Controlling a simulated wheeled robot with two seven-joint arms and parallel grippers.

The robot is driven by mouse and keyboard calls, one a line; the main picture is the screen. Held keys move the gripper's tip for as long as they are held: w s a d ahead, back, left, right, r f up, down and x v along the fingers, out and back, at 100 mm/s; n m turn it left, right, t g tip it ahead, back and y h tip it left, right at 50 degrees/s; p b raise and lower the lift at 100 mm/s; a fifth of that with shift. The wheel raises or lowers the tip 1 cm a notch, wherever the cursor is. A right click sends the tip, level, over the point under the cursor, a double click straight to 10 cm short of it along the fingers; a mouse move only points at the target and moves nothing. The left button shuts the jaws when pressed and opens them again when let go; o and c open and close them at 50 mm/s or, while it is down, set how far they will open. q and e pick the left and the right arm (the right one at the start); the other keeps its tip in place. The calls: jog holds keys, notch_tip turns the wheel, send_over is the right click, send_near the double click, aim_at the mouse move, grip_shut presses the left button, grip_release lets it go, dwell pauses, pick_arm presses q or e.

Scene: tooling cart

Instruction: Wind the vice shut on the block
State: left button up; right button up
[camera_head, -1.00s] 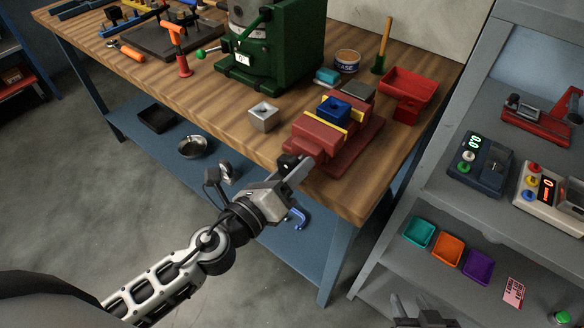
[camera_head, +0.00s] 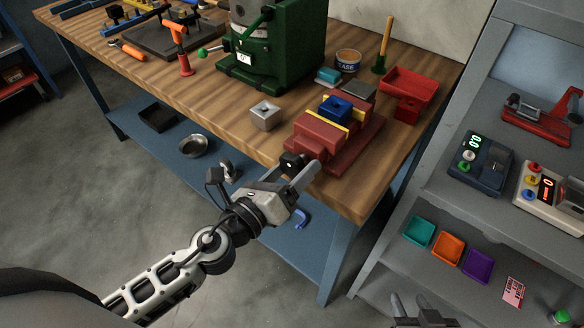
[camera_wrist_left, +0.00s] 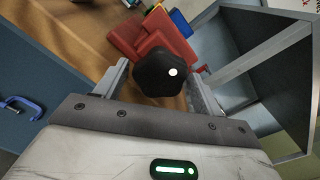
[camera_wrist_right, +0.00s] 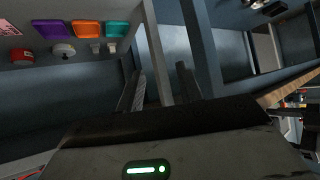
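The red vice (camera_head: 320,133) stands at the bench's front right corner. A blue block (camera_head: 336,106) sits between its yellow-faced jaws; I cannot tell whether both jaws touch it. The vice's black knob (camera_wrist_left: 160,74) faces the front edge; in the head view it is partly hidden by my left gripper (camera_head: 303,172). In the left wrist view my left gripper (camera_wrist_left: 158,82) is open, with one finger on each side of the knob and small gaps showing. My right gripper (camera_head: 422,310) is open and empty, low in front of the shelf unit; it also shows in the right wrist view (camera_wrist_right: 160,85).
A grey holed block (camera_head: 265,116) stands left of the vice on the wooden bench (camera_head: 215,95). A green machine (camera_head: 280,50) is behind. A red bin (camera_head: 408,88) is right of the vice. The grey shelf unit (camera_head: 405,200) stands to the right.

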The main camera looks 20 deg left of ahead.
pick_arm(q)
jog(key=shift+w, duration=0.1)
dwell(0.3)
jog(key=shift+s+a+f, duration=0.1)
jog(key=shift+s+a, duration=0.05)
jog(key=shift+s, duration=0.1)
jog(key=b+v, duration=0.6)
jog(key=v, duration=0.9)
jog(key=shift+s+r+b, duration=0.2)
jog(key=shift+s+b, duration=0.05)
jog(key=shift+b, duration=0.05)
pick_arm(e)
jog(key=f, duration=0.1)
jog(key=a+f, duration=0.1)
jog(key=shift+w+f+y, duration=0.25)
jog(key=shift+f+y, duration=0.05)
jog(key=shift+f, duration=0.05)
